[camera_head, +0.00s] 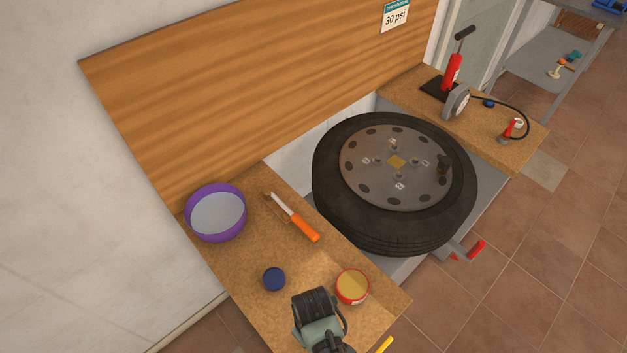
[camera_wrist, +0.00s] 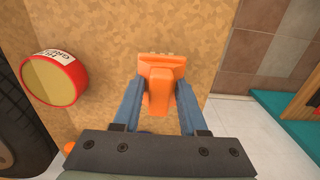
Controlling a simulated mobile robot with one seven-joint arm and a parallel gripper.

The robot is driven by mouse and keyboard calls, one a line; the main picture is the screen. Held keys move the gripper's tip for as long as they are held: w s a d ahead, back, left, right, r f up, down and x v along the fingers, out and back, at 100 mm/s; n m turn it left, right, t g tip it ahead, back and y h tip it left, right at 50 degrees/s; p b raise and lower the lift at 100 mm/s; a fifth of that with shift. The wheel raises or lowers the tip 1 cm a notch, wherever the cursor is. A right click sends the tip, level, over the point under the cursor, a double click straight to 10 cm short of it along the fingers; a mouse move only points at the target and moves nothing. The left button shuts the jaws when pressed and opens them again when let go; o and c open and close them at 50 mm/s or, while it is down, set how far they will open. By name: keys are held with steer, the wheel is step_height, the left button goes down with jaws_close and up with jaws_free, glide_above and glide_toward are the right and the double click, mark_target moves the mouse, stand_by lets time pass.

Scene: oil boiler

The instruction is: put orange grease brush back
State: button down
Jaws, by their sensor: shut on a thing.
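My gripper shows in the wrist view (camera_wrist: 158,98), with its blue fingers shut on an orange thing (camera_wrist: 160,75). Its wide, ridged end points away from the palm. It looks like the orange grease brush, though no bristles can be made out. In the head view my wrist is at the bottom, over the near end of the bench, and hides the fingertips. A tool with an orange handle (camera_head: 303,229), a pale shaft and a dark tip lies on the bench. A red grease tin (camera_head: 352,293) stands near my gripper; it also shows in the wrist view (camera_wrist: 62,67).
A purple bowl (camera_head: 191,220) and a small blue cap (camera_head: 274,279) sit on the bench (camera_head: 240,272). A tyre (camera_head: 335,213) lies beyond it. Tiled floor lies to the right.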

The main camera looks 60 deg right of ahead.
steer(key=shift+w+f, duration=0.1)
steer(key=shift+f, duration=0.7)
steer(key=shift+f, duration=0.15)
steer(key=shift+c, duration=2.2)
jaws_free()
step_height(320, 180, up, 12)
steer(key=shift+r, duration=0.2)
